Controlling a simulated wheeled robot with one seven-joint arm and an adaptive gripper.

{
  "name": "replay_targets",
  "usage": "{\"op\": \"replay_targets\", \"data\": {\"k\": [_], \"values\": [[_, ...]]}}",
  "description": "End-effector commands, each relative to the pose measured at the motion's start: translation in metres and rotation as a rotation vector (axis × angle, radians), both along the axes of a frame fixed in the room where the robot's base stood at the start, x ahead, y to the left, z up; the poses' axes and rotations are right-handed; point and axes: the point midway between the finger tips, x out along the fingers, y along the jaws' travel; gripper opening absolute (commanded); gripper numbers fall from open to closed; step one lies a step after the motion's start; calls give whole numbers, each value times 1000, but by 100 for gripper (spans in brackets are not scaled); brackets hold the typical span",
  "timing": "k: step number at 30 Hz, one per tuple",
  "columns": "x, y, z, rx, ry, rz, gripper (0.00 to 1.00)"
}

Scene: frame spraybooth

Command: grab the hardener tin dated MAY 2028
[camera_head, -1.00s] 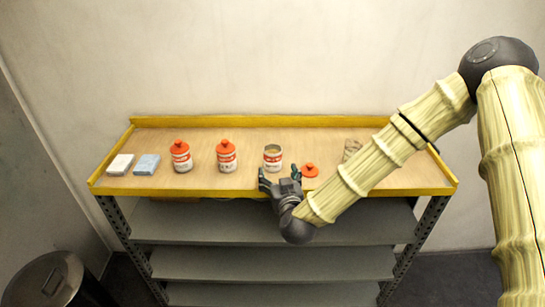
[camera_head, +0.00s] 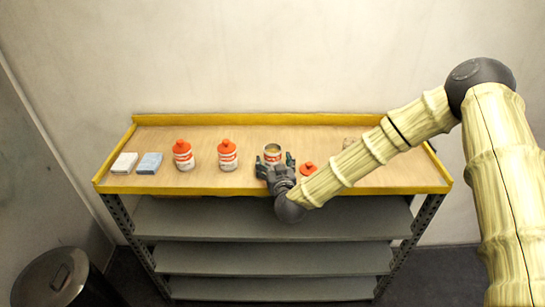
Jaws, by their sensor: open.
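Three white tins with orange labels stand upright in a row on the shelf top. The left tin (camera_head: 183,156) and the middle tin (camera_head: 227,156) have orange lids on. The right tin (camera_head: 272,151) has no lid and its top is open. The dates on the labels are too small to read. My gripper (camera_head: 274,165) is open at the front of the right tin, its fingers on either side of the tin's lower part, which it partly hides. I cannot tell whether the fingers touch it. An orange lid (camera_head: 308,169) lies just right of my gripper.
The wooden shelf top (camera_head: 205,140) has a raised yellow rim (camera_head: 290,119). A white block (camera_head: 124,163) and a blue block (camera_head: 149,163) lie at its left end. A dark bin (camera_head: 55,278) stands at lower left.

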Motion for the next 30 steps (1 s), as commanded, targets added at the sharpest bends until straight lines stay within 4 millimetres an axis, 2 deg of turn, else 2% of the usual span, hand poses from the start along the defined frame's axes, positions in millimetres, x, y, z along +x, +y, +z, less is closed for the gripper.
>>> {"op": "replay_targets", "data": {"k": [2, 9, 11, 22, 30], "values": [[0, 0, 0, 0, 0, 0, 76], [0, 0, 0, 0, 0, 0, 32], [0, 0, 0, 0, 0, 0, 24], [0, 0, 3, 0, -2, 0, 24], [0, 0, 20, 0, -3, 0, 24]]}}
